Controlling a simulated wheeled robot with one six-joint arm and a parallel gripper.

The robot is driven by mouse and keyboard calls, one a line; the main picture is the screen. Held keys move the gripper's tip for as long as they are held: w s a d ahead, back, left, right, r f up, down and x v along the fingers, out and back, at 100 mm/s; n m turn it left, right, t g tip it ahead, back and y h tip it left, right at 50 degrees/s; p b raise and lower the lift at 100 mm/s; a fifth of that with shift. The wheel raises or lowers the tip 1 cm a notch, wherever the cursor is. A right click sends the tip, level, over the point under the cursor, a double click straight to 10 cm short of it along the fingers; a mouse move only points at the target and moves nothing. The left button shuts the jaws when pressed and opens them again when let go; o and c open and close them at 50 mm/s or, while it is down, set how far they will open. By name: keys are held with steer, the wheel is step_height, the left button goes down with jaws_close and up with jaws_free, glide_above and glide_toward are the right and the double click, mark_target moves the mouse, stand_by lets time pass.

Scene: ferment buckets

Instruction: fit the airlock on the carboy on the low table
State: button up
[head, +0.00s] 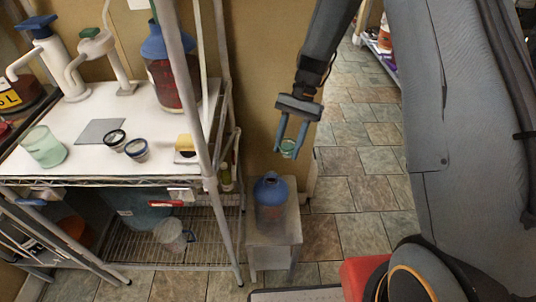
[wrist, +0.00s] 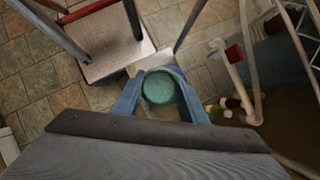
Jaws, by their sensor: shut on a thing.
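My gripper (head: 290,138) is shut on a small teal-green round piece, which looks like the airlock (head: 288,148). In the wrist view the airlock's round top (wrist: 159,88) sits between my two blue fingers (wrist: 160,100). The carboy (head: 270,208), reddish-brown with a blue upper part, stands upright on the low table (head: 274,240). In the head view my gripper is above and slightly right of the carboy, with a clear gap between them. I cannot make out the carboy in the wrist view, where the airlock and my gripper block the middle.
A wire rack with a white top (head: 75,155) stands left of the low table, its post (head: 205,130) close by. On it are another blue-topped carboy (head: 170,75), a green cup (head: 43,146) and dark rings (head: 136,149). Tiled floor (head: 345,190) is open to the right.

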steer(key=a+f+m+t+y, duration=0.25)
steer(key=a+m, duration=0.25)
steer(key=m, duration=0.3)
steer(key=m+t+b, duration=0.3)
steer(key=m+b, duration=0.1)
glide_toward(265, 178)
steer(key=shift+w+x, duration=0.2)
steer(key=shift+x, duration=1.05)
steer(key=shift+w+x, duration=0.2)
steer(key=shift+x, duration=1.1)
steer(key=shift+a+f+b, duration=0.15)
steer(key=shift+f+b, duration=0.4)
steer(key=shift+f, duration=0.05)
steer(key=shift+o, duration=0.2)
steer(key=shift+s+f, duration=0.25)
steer(key=shift+f, duration=0.1)
stand_by(0.8)
steer(key=o, duration=1.8)
steer(key=shift+w+r, duration=0.15)
steer(key=shift+c, duration=0.2)
steer(key=shift+r, duration=0.1)
step_height(265, 178, up, 7)
steer(key=p, duration=0.5)
steer(key=shift+p, duration=0.35)
